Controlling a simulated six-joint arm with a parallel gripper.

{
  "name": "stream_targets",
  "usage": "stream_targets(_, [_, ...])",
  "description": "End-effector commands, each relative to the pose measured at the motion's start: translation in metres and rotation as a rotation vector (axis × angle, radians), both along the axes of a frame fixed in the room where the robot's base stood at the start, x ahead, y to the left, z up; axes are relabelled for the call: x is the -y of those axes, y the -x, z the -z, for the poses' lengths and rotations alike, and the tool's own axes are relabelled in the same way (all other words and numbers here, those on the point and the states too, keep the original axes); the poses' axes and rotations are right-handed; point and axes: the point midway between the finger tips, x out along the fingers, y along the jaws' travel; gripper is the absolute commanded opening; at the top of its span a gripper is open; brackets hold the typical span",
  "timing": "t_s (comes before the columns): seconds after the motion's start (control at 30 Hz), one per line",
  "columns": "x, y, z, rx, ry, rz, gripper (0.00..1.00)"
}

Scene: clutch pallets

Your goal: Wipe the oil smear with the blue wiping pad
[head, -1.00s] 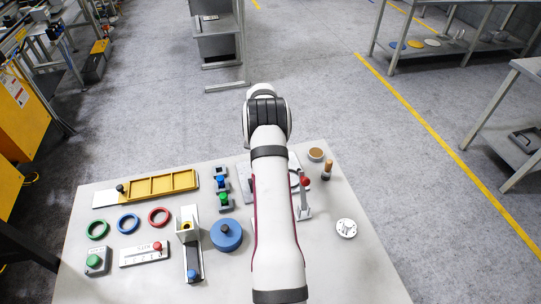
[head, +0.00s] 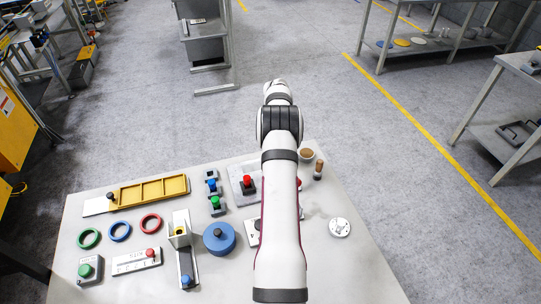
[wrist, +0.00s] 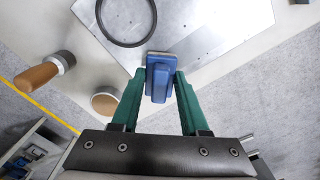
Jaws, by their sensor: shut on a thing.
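The blue wiping pad (wrist: 160,78) is between the green fingers of my gripper (wrist: 161,76) in the wrist view. My gripper is shut on its raised grip. The pad's far edge is over or against a grey metal plate (wrist: 205,22); I cannot tell if it touches. A dark ring (wrist: 153,22) lies on the plate beyond the pad. I cannot make out the oil smear clearly. In the head view my arm hides the gripper and pad.
A wooden-handled tool (wrist: 38,76) and a round brown-topped pot (wrist: 105,101) stand left of my gripper in the wrist view. In the head view, a yellow tray (head: 150,191), a blue disc (head: 219,240) and a white flange (head: 340,228) sit on the table (head: 345,275).

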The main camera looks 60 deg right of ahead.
Motion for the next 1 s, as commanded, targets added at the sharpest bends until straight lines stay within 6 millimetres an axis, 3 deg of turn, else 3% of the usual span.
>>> stream_targets(0.03, [0.001,-0.001,-0.013,0.003,0.006,0.001,0.0])
stream_targets(0.63, [0.001,-0.001,-0.064,0.002,0.005,0.0,0.0])
stream_targets(1.0, [0.0,-0.001,-0.071,0.002,0.003,0.0,0.0])
